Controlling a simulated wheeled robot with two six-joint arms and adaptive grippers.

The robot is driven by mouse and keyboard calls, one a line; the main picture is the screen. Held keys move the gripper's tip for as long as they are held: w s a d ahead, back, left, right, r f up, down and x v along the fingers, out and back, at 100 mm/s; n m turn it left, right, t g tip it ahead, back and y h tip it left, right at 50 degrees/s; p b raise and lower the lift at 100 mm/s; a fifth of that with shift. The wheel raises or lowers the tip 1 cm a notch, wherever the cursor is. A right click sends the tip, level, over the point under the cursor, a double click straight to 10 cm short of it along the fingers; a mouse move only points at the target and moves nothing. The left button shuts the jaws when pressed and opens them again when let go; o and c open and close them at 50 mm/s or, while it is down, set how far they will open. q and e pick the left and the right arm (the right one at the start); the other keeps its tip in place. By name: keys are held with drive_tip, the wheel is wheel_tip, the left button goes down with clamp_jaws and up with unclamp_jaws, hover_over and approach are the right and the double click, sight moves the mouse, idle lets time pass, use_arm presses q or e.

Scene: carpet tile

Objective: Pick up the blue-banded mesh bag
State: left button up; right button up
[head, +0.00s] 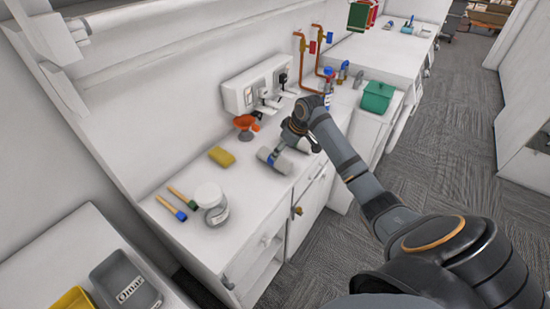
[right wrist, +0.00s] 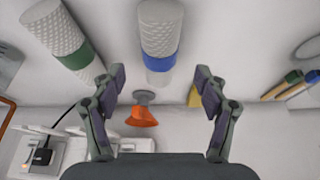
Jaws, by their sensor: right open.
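The blue-banded mesh bag (head: 282,164) is a pale, mesh-patterned roll lying on the white counter in the head view. In the right wrist view the blue-banded mesh bag (right wrist: 160,28) is at the top centre, its blue band towards the grippers. My right gripper (head: 289,139) is above the counter by the bag. In the right wrist view my right gripper (right wrist: 158,80) is open, with its fingers apart and nothing held. The bag is in line with the gap between them. My left gripper is not in view.
A green-banded mesh roll (right wrist: 67,38) lies beside the blue-banded one. An orange-and-grey item (head: 246,123), a yellow sponge (head: 221,156), two brushes (head: 178,205) and a white round container (head: 208,193) are also on the counter. Wall sockets (head: 258,84) are behind.

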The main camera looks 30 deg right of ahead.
drive_tip(key=shift+w+a+f, duration=0.2)
drive_tip(key=shift+w+f, duration=0.5)
drive_tip(key=shift+f, duration=0.25)
drive_tip(key=shift+s+p+x, duration=0.2)
drive_tip(key=shift+p+x, duration=0.75)
drive_tip(key=shift+x, duration=0.15)
drive_tip(key=x, duration=0.2)
drive_tip(key=shift+s+f, duration=0.1)
drive_tip(key=shift+f, duration=0.55)
drive_tip(key=shift+d, duration=0.1)
drive_tip(key=c, duration=0.5)
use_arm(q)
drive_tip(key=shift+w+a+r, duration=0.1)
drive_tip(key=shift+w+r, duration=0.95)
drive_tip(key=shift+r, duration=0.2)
use_arm(e)
drive_tip(key=c, duration=0.7)
drive_tip(key=shift+c, duration=0.2)
